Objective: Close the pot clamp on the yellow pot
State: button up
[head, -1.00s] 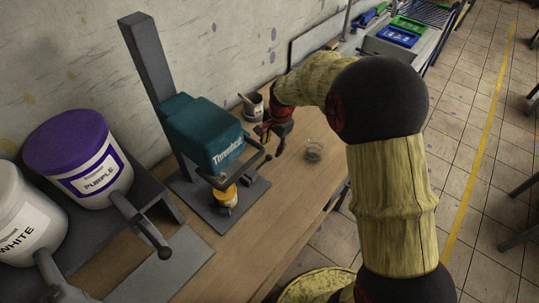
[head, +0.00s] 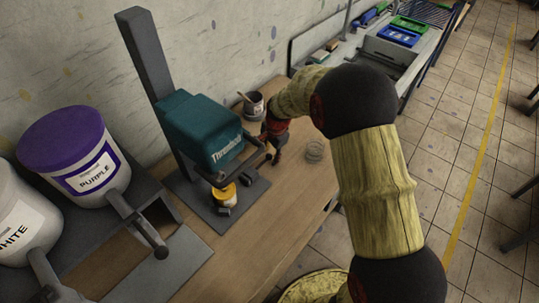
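The yellow pot (head: 222,193) stands on the grey base plate of the teal press (head: 200,130), under its head. A small dark clamp part (head: 227,208) sits at the pot's front; I cannot tell whether it is closed. My gripper (head: 275,158) is at the press's right side, close to the dark handle bar that sticks out from the press head. It is to the right of and above the pot. Its fingers are small and dark here, so I cannot tell whether they are open, shut or touching the handle.
A dark cup (head: 252,105) with a stick stands behind my gripper. A small round clear dish (head: 314,151) lies on the wooden bench (head: 180,290) to the right. Purple (head: 75,155) and white (head: 25,225) paint buckets stand at left. Blue and green trays are at the far end.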

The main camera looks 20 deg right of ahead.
jog(key=shift+c, duration=0.8)
grip_shut()
